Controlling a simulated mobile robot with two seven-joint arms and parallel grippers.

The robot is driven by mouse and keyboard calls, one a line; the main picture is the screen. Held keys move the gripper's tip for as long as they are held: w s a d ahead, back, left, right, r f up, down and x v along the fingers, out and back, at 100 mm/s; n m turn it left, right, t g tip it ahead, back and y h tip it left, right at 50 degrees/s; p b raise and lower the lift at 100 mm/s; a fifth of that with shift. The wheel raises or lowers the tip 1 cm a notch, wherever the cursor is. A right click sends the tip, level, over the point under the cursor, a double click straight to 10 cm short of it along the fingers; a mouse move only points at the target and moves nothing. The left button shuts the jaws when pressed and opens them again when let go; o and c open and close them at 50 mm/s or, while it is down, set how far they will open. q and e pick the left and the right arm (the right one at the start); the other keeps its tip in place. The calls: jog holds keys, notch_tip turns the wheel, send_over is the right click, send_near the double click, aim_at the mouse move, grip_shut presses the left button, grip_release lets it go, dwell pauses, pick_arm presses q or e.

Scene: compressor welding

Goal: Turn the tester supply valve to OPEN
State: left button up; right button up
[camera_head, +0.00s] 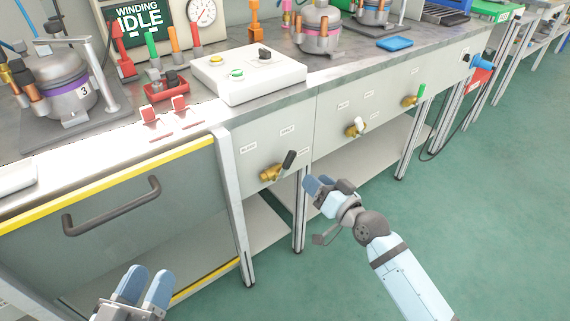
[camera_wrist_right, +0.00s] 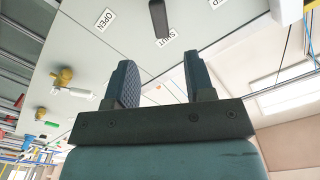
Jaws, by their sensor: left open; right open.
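Three brass valves sit on the grey front panel: one with a black lever (camera_head: 289,160), one with a white lever (camera_head: 358,125) and one with a green lever (camera_head: 421,92). Their labels are too small to read in the head view, so I cannot tell which is the tester supply. In the right wrist view, a black lever (camera_wrist_right: 158,18) shows beside OPEN (camera_wrist_right: 104,20) and SHUT (camera_wrist_right: 180,37) labels, pointing nearer SHUT. My right gripper (camera_head: 320,187) is open and empty, just right of the black-lever valve and apart from it. My left gripper (camera_head: 144,287) is open at bottom left.
A white control box (camera_head: 248,75) and red fixtures (camera_head: 165,87) stand on the bench above the valves. A drawer front with a dark handle (camera_head: 112,205) and yellow edging is at left. Bench legs (camera_head: 300,210) stand below the panel. The green floor at right is clear.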

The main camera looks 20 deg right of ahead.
aim_at(292, 160)
jog(key=b+x, duration=0.3)
jog(key=x, duration=1)
jog(key=shift+b, duration=0.3)
pick_arm(q)
jog(key=f+g, duration=0.1)
jog(key=f, duration=0.1)
jog(key=f+g, duration=0.1)
jog(key=f, duration=0.2)
jog(key=shift+d+f+m, duration=0.2)
jog(key=shift+f+m, duration=0.1)
pick_arm(e)
grip_shut()
